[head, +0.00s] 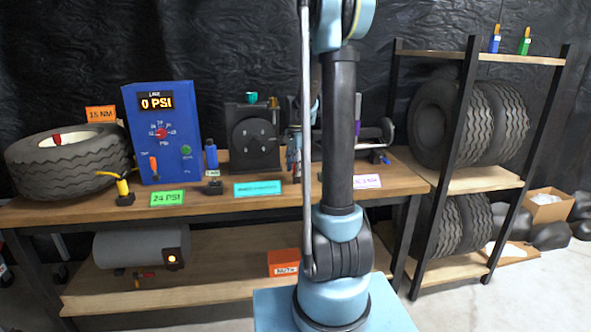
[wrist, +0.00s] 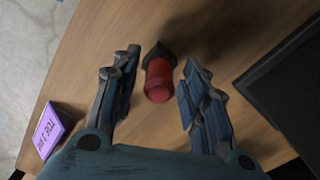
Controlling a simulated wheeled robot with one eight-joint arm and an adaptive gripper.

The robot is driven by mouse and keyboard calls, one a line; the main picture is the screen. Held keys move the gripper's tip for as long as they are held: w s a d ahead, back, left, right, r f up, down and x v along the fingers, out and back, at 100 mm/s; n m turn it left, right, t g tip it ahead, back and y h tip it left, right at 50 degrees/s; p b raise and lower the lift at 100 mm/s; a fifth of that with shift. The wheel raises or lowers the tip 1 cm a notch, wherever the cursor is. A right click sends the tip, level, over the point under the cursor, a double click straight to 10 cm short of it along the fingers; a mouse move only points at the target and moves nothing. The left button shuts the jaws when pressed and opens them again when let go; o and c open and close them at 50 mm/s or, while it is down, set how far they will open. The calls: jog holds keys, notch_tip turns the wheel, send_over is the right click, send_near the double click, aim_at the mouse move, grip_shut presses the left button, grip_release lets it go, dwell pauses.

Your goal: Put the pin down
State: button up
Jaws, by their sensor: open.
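A red round-ended piece, which looks like the pin (wrist: 158,82), sits at a small dark block (wrist: 157,54) on the wooden bench (wrist: 110,25) in the wrist view. My gripper (wrist: 158,75) is open, with one finger on each side of the red piece. Gaps show between the red piece and both fingers. I cannot tell whether the red piece stands in the block or only beside it. In the head view my gripper (head: 293,162) is low over the bench, partly hidden by my arm, and the red piece is too small to make out clearly.
A purple label (wrist: 47,131) stands left of my gripper in the wrist view. A dark flat object (wrist: 285,80) lies to the right. In the head view a black disc fixture (head: 254,140), a blue gauge box (head: 162,132) and a tire (head: 68,162) stand along the bench.

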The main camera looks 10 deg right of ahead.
notch_tip(320, 180, up, 12)
jog(key=shift+f, duration=0.15)
jog(key=s+f+n+t, duration=0.15)
jog(key=s+n, duration=0.45)
jog(key=s, duration=1.3)
jog(key=s+f+n, duration=0.6)
jog(key=s+f, duration=0.7)
jog(key=s, duration=0.2)
jog(key=shift+s+n+t, duration=0.35)
jog(key=shift+s+n, duration=0.05)
jog(key=shift+f, duration=0.1)
jog(key=shift+w+f, duration=0.15)
jog(key=shift+w, duration=0.3)
